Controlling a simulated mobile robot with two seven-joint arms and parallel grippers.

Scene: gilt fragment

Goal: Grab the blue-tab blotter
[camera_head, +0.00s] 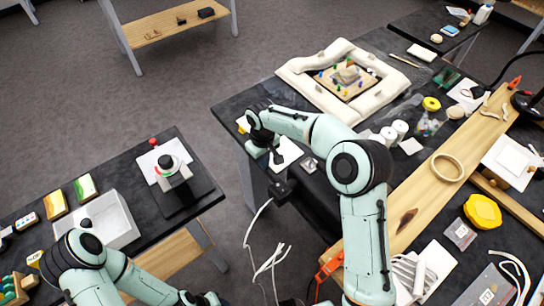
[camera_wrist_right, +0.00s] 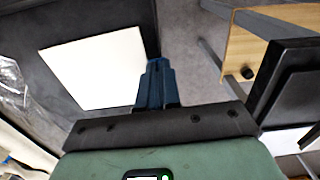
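A white square sheet (camera_wrist_right: 95,65), which may be the blotter, lies on the dark table in the right wrist view. In the head view a white sheet (camera_head: 287,153) lies at the table's near left edge, partly covered by my right gripper (camera_head: 272,157). In the wrist view the right gripper's dark blue fingers (camera_wrist_right: 156,82) are close together beside the sheet's right edge. I cannot tell if they touch it. No blue tab can be made out. My left gripper (camera_head: 206,298) is at the bottom edge of the head view, small and partly cut off.
A padded white frame (camera_head: 293,75) stands behind on the same dark table. White jars (camera_head: 400,128) and a wooden ring (camera_head: 447,167) are to the right. A separate dark table (camera_head: 120,165) at left holds a white tray (camera_head: 122,220). Bare floor lies between the tables.

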